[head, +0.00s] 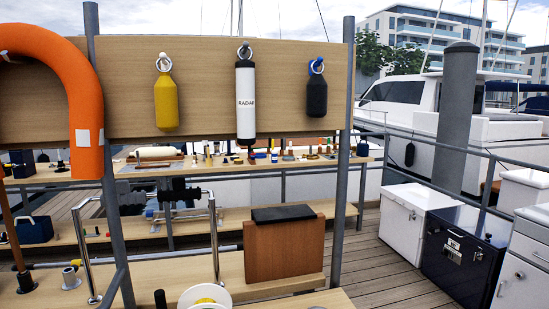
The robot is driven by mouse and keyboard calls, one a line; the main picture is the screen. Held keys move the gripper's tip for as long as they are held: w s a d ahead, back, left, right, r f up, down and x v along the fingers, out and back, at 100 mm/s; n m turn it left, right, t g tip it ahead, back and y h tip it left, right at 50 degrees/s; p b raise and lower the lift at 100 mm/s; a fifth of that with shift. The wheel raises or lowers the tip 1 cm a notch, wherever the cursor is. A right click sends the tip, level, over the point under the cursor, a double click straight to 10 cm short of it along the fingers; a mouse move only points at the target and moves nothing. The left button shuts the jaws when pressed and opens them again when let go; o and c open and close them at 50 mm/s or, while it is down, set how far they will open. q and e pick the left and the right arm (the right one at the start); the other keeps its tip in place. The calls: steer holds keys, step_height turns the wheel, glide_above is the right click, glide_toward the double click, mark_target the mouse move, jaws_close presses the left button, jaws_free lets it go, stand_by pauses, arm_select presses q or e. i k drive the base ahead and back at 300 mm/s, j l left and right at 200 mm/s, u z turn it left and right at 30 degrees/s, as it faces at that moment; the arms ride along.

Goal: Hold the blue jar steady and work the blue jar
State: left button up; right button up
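I cannot make out a blue jar for certain in the head view. Many small items stand on the far bench (238,169), too small to tell apart. Neither of my grippers is in view.
A wooden board carries a yellow float (166,101), a white cylinder marked RADAR (245,115) and a black float (316,96). An orange ring (76,82) hangs at left. A brown panel (285,254) and white reel (205,297) stand low. Open deck (375,265) lies right, before chests (461,256).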

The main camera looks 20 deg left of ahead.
mark_target(273, 157)
steer(key=i+l+z, duration=0.6)
steer(key=i+z, duration=0.7)
steer(key=i+l+u, duration=0.1)
steer(key=i, duration=0.4)
steer(key=i+l+u, duration=0.1)
steer(key=i, duration=0.4)
steer(key=i+j+u, duration=0.2)
steer(key=u, duration=0.2)
steer(key=i+u, duration=0.85)
steer(key=i+l+u, duration=0.2)
steer(key=u, duration=0.2)
steer(key=i+j+u, duration=0.15)
steer(key=i+u, duration=0.15)
steer(key=i, duration=0.4)
steer(key=i+u, duration=0.3)
steer(key=i, duration=0.45)
steer(key=i+l+u, duration=0.2)
steer(key=i+u, duration=0.15)
steer(key=i, duration=0.35)
